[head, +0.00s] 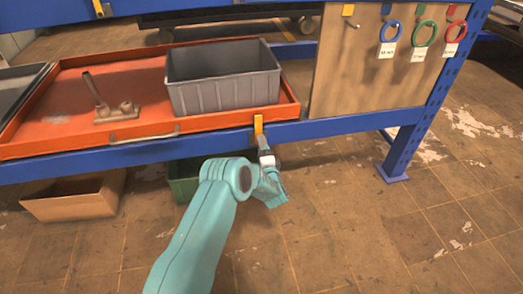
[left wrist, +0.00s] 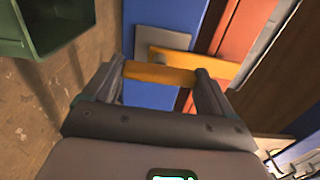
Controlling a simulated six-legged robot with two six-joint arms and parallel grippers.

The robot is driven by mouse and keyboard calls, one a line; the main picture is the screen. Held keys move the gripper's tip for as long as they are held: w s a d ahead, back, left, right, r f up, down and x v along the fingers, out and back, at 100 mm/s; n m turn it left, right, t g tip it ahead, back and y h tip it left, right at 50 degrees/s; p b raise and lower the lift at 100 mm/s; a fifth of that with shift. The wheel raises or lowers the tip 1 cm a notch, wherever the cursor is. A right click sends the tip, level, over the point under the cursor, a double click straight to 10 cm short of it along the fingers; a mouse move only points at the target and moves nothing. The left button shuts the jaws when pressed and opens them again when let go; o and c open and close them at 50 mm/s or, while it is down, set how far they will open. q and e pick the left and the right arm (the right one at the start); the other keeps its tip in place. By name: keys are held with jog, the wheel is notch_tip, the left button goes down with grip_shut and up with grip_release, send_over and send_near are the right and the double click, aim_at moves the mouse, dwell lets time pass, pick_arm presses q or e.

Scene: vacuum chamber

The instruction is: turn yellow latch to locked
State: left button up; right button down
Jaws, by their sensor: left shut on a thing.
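The yellow latch (head: 258,125) is on the blue front beam of the bench, at the right front corner of the orange tray. It stands roughly upright in the head view. My left gripper (head: 263,142) reaches up to it from below and is shut on it. In the left wrist view the latch (left wrist: 160,75) runs as a bar across between the two fingertips of my left gripper (left wrist: 160,72). A further yellow part shows past one finger, beside a grey plate (left wrist: 162,40). My right gripper is in neither view.
The orange tray (head: 40,140) holds a grey bin (head: 225,95) and a metal-toned part with a handle (head: 117,113). A pegboard (head: 365,75) with coloured rings stands right. An open box (head: 75,205) and green bin (head: 183,185) sit below. The floor at right is clear.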

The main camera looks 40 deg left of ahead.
pick_arm(q)
jog(key=o, duration=1.3)
jog(key=shift+p+v, duration=2.55)
jog(key=shift+v, duration=5.65)
jog(key=shift+a, duration=0.1)
